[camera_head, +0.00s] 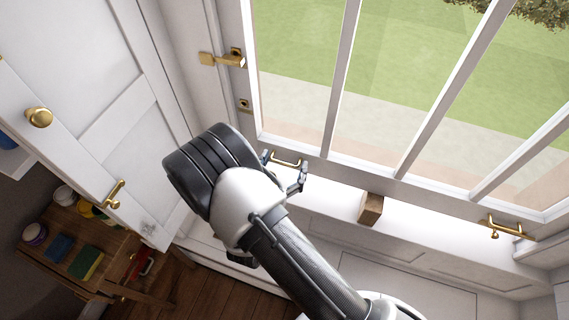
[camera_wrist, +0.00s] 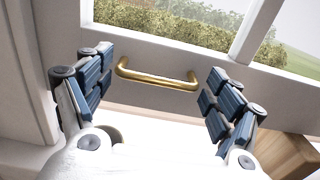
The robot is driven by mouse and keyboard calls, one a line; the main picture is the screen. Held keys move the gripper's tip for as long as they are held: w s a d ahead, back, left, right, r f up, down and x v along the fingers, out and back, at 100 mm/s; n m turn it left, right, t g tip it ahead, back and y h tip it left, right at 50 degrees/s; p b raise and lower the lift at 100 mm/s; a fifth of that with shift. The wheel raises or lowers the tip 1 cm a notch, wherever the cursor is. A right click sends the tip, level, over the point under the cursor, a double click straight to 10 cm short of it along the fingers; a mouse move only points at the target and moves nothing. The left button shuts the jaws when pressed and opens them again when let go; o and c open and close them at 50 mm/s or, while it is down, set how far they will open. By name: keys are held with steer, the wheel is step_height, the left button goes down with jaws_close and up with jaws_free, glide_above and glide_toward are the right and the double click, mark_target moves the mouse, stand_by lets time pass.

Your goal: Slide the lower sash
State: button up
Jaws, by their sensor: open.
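The lower sash (camera_head: 318,157) is a white window frame with several vertical bars and glass between them. A brass handle (camera_head: 286,161) is fixed to its bottom rail near the left end. It also shows in the wrist view as a horizontal brass bar (camera_wrist: 157,79). My gripper (camera_head: 285,170) is open at this handle. In the wrist view my gripper (camera_wrist: 155,100) has one finger pad at each end of the bar, with the bar ahead between them and not clamped. A second brass handle (camera_head: 507,229) is on the rail's right end.
A wooden block (camera_head: 371,208) stands on the white sill beneath the sash; it also shows in the wrist view (camera_wrist: 287,155). A brass latch (camera_head: 222,60) is on the left frame. A white door with a brass knob (camera_head: 39,117) stands open at left, above a small wooden table (camera_head: 88,243).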

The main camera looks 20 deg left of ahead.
steer(key=shift+w, duration=0.25)
steer(key=shift+c, duration=0.5)
steer(key=shift+d, duration=0.1)
steer(key=c, duration=1.3)
steer(key=p, duration=0.8)
glide_toward(292, 122)
steer(key=w, duration=0.5)
steer(key=shift+w+d+r, duration=0.1)
steer(key=shift+w+d, duration=0.05)
steer(key=shift+w, duration=0.1)
